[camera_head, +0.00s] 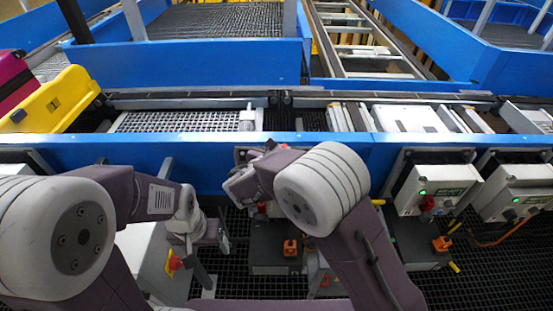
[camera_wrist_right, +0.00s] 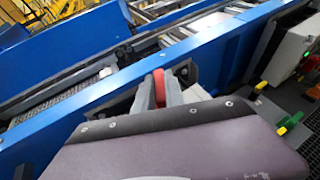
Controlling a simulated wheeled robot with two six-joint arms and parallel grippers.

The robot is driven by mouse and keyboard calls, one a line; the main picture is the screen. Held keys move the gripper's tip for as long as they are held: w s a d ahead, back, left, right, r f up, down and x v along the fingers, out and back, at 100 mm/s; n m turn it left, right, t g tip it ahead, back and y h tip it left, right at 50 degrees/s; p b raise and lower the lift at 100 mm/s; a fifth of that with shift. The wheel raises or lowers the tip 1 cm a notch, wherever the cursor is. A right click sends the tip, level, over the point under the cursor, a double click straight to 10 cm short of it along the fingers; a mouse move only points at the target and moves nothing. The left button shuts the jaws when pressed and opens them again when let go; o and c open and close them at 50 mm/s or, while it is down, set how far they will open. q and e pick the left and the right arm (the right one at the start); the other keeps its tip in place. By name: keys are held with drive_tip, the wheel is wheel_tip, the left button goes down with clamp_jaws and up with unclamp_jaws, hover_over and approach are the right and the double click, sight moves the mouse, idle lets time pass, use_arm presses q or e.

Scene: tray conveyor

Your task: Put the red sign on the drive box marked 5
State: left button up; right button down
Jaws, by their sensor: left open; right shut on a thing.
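My right gripper (camera_wrist_right: 160,90) is shut on a red piece (camera_wrist_right: 158,88), seen edge-on between the fingers in the right wrist view; it looks like the red sign. In the head view this gripper (camera_head: 243,184) is in front of the blue conveyor side, and the sign cannot be made out there. My left gripper (camera_head: 212,250) is open and empty, low at the left centre. Two white drive boxes, a nearer one (camera_head: 408,192) and one at the right edge (camera_head: 493,204), have green labels too small to read. Which one is marked 5 cannot be told.
The blue conveyor side (camera_head: 400,140) runs across the view behind both grippers. Dark units with orange knobs (camera_head: 290,247) stand below, over black grating (camera_head: 490,270). The right drive box also shows in the wrist view (camera_wrist_right: 290,50).

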drive_tip(key=shift+w+a+f, duration=0.5)
drive_tip(key=shift+w+a, duration=0.1)
drive_tip(key=shift+a, duration=0.1)
drive_tip(key=shift+s+f, duration=0.1)
drive_tip(key=shift+f, duration=0.3)
wheel_tip(320, 180, down, 3)
drive_tip(key=shift+r+p, duration=0.1)
drive_tip(key=shift+p, duration=0.2)
drive_tip(key=shift+f, duration=0.25)
drive_tip(key=shift+f, duration=0.1)
drive_tip(key=shift+f+b, duration=0.1)
drive_tip(key=shift+b, duration=0.2)
drive_tip(key=c, duration=1.4)
unclamp_jaws()
